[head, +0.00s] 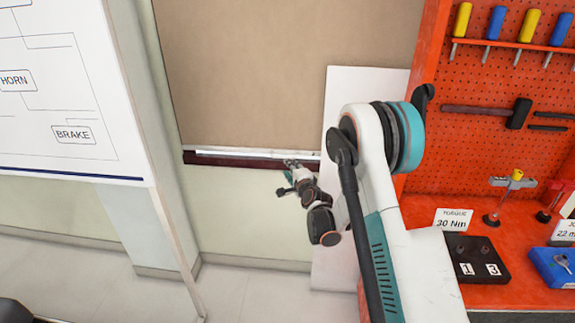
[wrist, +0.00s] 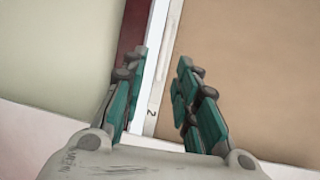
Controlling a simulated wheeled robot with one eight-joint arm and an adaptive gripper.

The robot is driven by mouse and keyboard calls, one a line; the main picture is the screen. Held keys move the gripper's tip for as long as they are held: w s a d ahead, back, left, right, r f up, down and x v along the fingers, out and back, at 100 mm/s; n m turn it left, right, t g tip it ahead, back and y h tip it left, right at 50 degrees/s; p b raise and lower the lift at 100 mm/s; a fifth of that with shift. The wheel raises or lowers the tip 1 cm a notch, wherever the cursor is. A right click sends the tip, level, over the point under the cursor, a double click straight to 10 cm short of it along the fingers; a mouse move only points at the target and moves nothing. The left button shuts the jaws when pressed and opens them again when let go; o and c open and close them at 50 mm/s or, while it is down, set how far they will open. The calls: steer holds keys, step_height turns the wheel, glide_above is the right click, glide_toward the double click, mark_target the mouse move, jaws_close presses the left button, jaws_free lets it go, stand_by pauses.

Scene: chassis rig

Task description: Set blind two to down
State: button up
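The blind (head: 285,70) is a beige sheet drawn over the window, and its fabric fills the right of the wrist view (wrist: 250,70). Its pale bottom bar (head: 235,153) lies just above a dark red sill (head: 225,162). In the wrist view the bar (wrist: 157,95) bears the mark 2. My gripper (head: 287,164) is at the right part of the bar. In the wrist view my gripper (wrist: 161,57) is open, with the bar in view between its teal fingers. I cannot tell whether either finger touches the bar.
A whiteboard (head: 60,95) with HORN and BRAKE labels stands at the left. A pale panel (head: 338,105) stands right of the blind, partly behind my arm. An orange tool board (head: 490,90) and workbench (head: 425,212) with tools are at the right. The floor (head: 230,290) below the window is clear.

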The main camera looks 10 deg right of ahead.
steer(key=shift+v, duration=1.45)
